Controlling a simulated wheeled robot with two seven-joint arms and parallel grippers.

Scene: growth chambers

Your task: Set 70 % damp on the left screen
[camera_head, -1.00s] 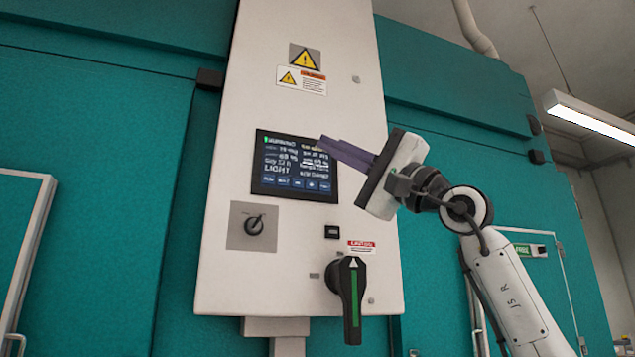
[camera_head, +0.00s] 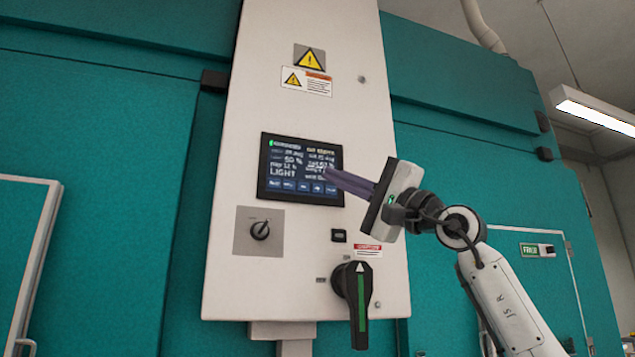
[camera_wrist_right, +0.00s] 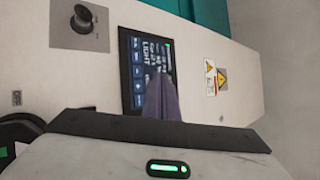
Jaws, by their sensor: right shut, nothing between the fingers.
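The dark screen (camera_head: 285,165) is set in the white control cabinet (camera_head: 330,110). It is lit, with text columns and a bottom row of blue buttons (camera_head: 303,187). "LIGHT" is legible; other small text is blurred, though "60 %" seems to show in the left column. My right gripper (camera_head: 328,174) is shut and empty, its purple fingers overlapping the screen's right edge. In the right wrist view the fingertips (camera_wrist_right: 160,84) overlap the screen (camera_wrist_right: 137,60) and hide part of it. I cannot tell whether they touch the glass. My left gripper is not in view.
Below the screen are a rotary knob (camera_head: 260,230), a small black switch (camera_head: 339,235) and a large black handle with a green stripe (camera_head: 357,298) that sticks out. Warning labels (camera_head: 309,58) sit above the screen. Teal chamber walls (camera_head: 100,150) flank the cabinet.

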